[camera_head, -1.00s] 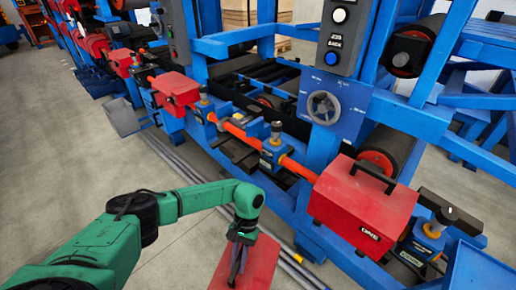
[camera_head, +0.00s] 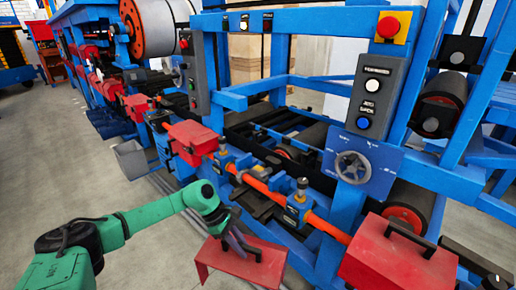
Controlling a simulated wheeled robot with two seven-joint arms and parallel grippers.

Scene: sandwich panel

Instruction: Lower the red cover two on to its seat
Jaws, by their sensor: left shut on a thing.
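My left gripper (camera_head: 240,246) is shut on the red cover (camera_head: 221,259), a bent sheet with a flat top and a side wall hanging down. It is in the lower middle of the head view, in front of the machine and apart from it. Which spot is the seat for cover two I cannot tell. My right gripper is not in view.
A red cover with a black handle (camera_head: 388,262) sits on the machine at lower right. Another red cover (camera_head: 193,140) sits farther left. A control box (camera_head: 376,98) and handwheel (camera_head: 352,168) stand above the shaft.

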